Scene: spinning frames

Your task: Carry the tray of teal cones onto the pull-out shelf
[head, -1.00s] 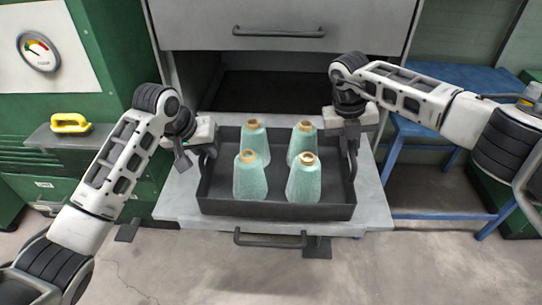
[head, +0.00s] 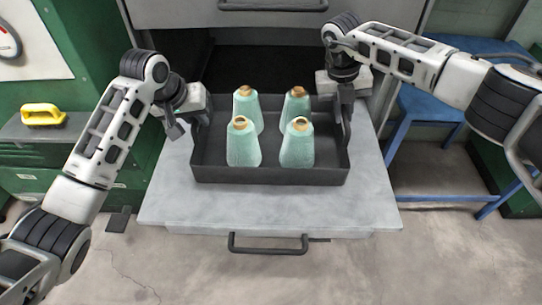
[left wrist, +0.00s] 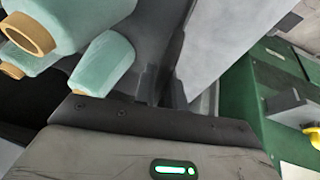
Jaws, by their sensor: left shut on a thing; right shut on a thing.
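The dark grey tray (head: 270,174) holds several teal cones (head: 243,147) standing upright with tan tips. It is over the pull-out shelf (head: 270,208), a grey slab with a strip of bare top in front of the tray. I cannot tell whether the tray's underside touches the shelf. My left gripper (head: 197,115) is shut on the tray's left end handle. My right gripper (head: 346,108) is shut on the right end handle. The left wrist view shows the cones (left wrist: 103,60) and the left fingers (left wrist: 160,88) at the tray's end, with the handle largely hidden.
A dark opening (head: 270,68) lies behind the tray, below a grey drawer front. The shelf's black pull handle (head: 268,245) sticks out in front. A blue bench (head: 425,103) stands at right. Green cabinets with a yellow-handled object (head: 42,114) stand at left.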

